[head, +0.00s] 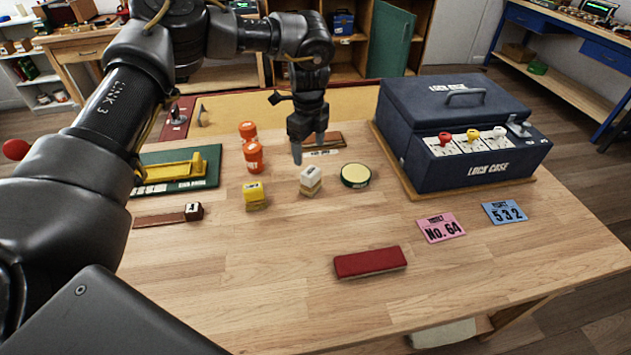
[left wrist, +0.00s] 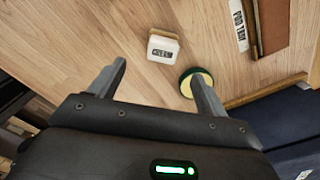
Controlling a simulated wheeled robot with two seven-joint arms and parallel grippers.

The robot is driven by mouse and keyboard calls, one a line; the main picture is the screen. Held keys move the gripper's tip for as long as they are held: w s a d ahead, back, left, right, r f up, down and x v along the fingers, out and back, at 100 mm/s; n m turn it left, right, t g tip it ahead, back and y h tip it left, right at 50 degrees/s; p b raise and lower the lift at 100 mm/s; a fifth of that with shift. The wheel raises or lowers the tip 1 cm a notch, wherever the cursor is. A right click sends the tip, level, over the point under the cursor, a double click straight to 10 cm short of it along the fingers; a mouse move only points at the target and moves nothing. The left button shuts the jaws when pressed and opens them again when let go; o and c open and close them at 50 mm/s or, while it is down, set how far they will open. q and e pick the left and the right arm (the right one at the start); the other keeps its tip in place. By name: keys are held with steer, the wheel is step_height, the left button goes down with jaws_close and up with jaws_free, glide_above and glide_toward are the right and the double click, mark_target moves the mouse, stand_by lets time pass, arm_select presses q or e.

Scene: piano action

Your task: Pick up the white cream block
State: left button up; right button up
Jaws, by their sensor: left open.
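The white cream block (head: 311,180) stands on the wooden table, between a yellow block (head: 254,195) and a round green-rimmed tin (head: 355,175). In the left wrist view the white block (left wrist: 163,46) shows a dark label and lies just beyond the fingertips, between their lines. My left gripper (head: 309,150) points down above the table, behind and above the block, apart from it. Its two fingers (left wrist: 157,70) are spread with nothing between them. The tin (left wrist: 187,82) is partly hidden by one finger in the wrist view. My right gripper is not in view.
A dark blue lock case (head: 465,130) stands at the right. Orange bottles (head: 253,157) stand left of the gripper. A red bar (head: 370,262), a pink card (head: 441,228) and a blue card (head: 504,213) lie nearer.

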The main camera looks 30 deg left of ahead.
mark_target(311, 171)
arm_select(q)
steer(key=shift+w+f, duration=0.45)
steer(key=shift+f, duration=0.2)
steer(key=f, duration=0.4)
steer(key=shift+s+a+f+p, duration=0.1)
steer(key=shift+s+f+p, duration=0.15)
steer(key=shift+p, duration=0.15)
steer(key=shift+f, duration=0.25)
steer(key=shift+s+f+p, duration=0.1)
steer(key=shift+f+p, duration=0.25)
steer(key=shift+f, duration=0.1)
step_height(311, 171, down, 4)
steer(key=shift+f+p, duration=0.1)
steer(key=shift+p, duration=0.35)
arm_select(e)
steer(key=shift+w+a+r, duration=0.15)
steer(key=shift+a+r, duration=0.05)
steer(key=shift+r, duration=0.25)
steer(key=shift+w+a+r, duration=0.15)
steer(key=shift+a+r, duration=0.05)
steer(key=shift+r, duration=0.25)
arm_select(q)
steer(key=shift+c, duration=0.5)
steer(key=c, duration=1)
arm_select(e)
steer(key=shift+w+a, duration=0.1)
